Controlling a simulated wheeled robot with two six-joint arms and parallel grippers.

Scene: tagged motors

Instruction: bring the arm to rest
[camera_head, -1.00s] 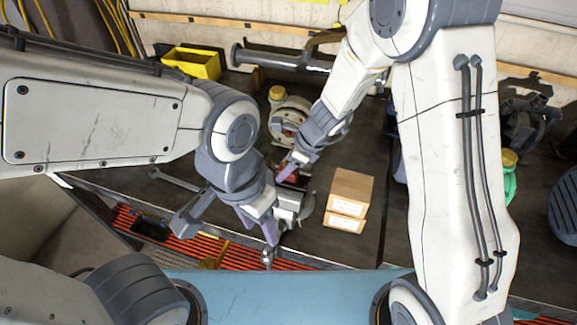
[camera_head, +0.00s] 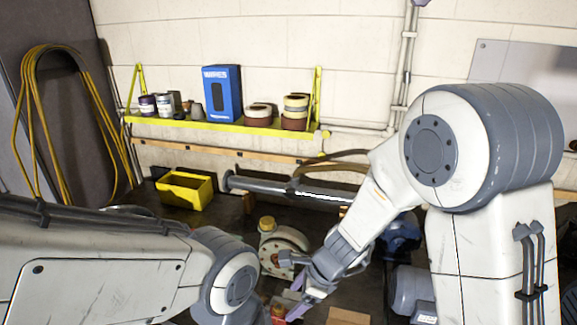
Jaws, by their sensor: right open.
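My right arm (camera_head: 375,210) reaches down and left from the right side. Its gripper (camera_head: 297,297) is open near the bottom edge, with purple fingertips, just below and right of a cream round machine (camera_head: 283,250) with a yellow cap. I cannot tell whether anything lies between the fingers; small red and yellow items (camera_head: 279,308) show behind them. My left arm (camera_head: 110,265) comes in from the left. Its gripper is below the picture's edge.
A cardboard box (camera_head: 348,317) is cut off at the bottom. A blue motor (camera_head: 403,236) and a grey motor (camera_head: 408,290) stand right of my right gripper. A yellow bin (camera_head: 185,190) sits at the back left.

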